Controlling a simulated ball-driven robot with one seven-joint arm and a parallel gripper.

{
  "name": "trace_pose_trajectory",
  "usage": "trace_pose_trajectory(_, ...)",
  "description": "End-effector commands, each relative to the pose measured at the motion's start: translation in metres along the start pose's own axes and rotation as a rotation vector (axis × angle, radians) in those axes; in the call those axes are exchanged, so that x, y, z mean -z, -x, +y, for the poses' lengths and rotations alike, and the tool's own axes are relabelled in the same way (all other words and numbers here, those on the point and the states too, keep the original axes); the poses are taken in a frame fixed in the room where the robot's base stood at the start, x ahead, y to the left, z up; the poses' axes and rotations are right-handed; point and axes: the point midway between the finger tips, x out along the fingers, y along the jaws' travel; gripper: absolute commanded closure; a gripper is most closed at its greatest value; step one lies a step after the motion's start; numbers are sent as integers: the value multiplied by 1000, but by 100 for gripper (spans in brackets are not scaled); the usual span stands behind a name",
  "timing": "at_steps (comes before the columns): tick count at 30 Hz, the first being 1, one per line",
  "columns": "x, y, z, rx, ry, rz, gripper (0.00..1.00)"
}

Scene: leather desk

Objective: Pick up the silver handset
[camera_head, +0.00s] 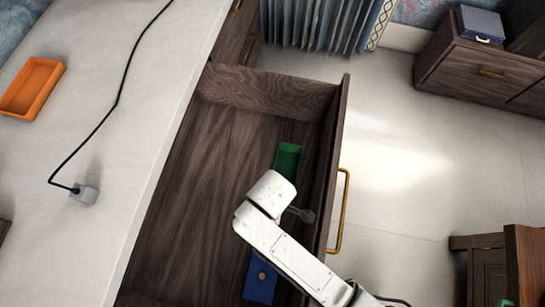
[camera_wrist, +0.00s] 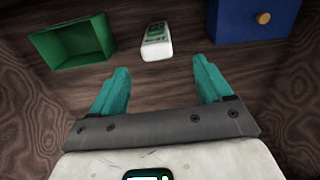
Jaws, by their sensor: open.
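A small pale handset (camera_wrist: 157,42) with green markings lies on the wooden floor of the open drawer in the wrist view. It sits between a green box and a blue box, a little beyond my fingertips. My gripper (camera_wrist: 160,66) is open, its two teal fingers spread apart with nothing between them. The handset is roughly centred ahead of the gap and does not appear to touch either finger. In the head view my white arm reaches over the drawer (camera_head: 190,170); it hides the handset and the fingers.
The open green box (camera_head: 288,158) and the blue box (camera_head: 260,278) with a knob lie along the drawer's right side. The drawer's front wall with its brass handle (camera_head: 340,212) is close by. The drawer's left part is bare. An orange tray (camera_head: 32,88) is on the desktop.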

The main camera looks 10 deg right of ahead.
Motion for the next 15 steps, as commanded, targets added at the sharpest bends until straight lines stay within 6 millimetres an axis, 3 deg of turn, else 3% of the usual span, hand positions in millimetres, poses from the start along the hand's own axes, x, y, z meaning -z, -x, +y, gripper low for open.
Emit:
trace_pose_trajectory(8, 0, -23, 1, 0, -1, 1, 21)
trace_pose_trajectory(15, 0, -57, 5, 0, -2, 0, 21)
